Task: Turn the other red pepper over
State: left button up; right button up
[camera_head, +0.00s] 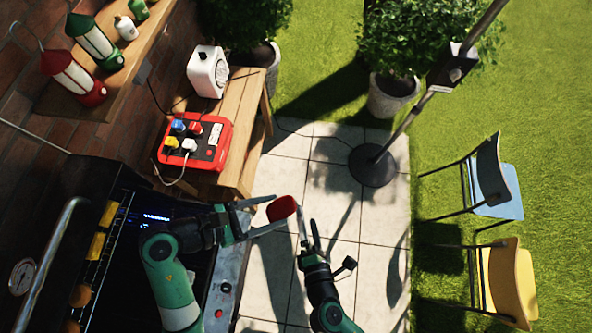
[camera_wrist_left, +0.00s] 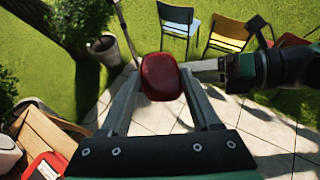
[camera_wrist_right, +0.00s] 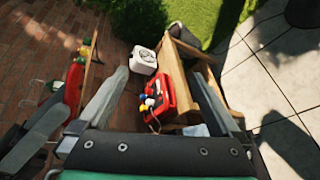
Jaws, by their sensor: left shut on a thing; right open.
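A red pepper (camera_head: 281,208) is in the tips of my left gripper (camera_head: 266,215), held in the air beside the grill, over the paved floor in the head view. The left wrist view shows the pepper (camera_wrist_left: 161,77) between both fingers. My right gripper (camera_head: 308,225) is open and empty, just right of the pepper in the head view. In the left wrist view its fingers (camera_wrist_left: 207,70) point at the pepper's right side; I cannot tell whether they touch it. The grill (camera_head: 85,190) is at the left, partly hidden by my left arm. No second red pepper is clearly visible.
Yellow pieces (camera_head: 97,245) and orange round pieces (camera_head: 80,296) lie on the grill's left part. A wooden bench (camera_head: 240,150) behind holds a red power strip (camera_head: 213,160) and a white box (camera_head: 207,70). A parasol base (camera_head: 373,166) and chairs (camera_head: 495,180) stand to the right.

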jog(key=s+a+r+n+t+y, duration=0.35)
jog(key=s+r+n, duration=0.35)
jog(key=n, duration=0.9)
jog(key=r+x, duration=0.1)
jog(key=x, duration=1.1)
jog(key=shift+w+a+y, duration=0.25)
jog(key=shift+w+y, duration=0.1)
jog(key=shift+y, duration=0.1)
jog(key=shift+g, duration=0.25)
jog(key=c, duration=0.9)
pick_arm(q)
jog(key=o, duration=1.4)
pick_arm(e)
jog(key=shift+c, duration=0.6)
pick_arm(q)
jog(key=shift+a+r, duration=0.1)
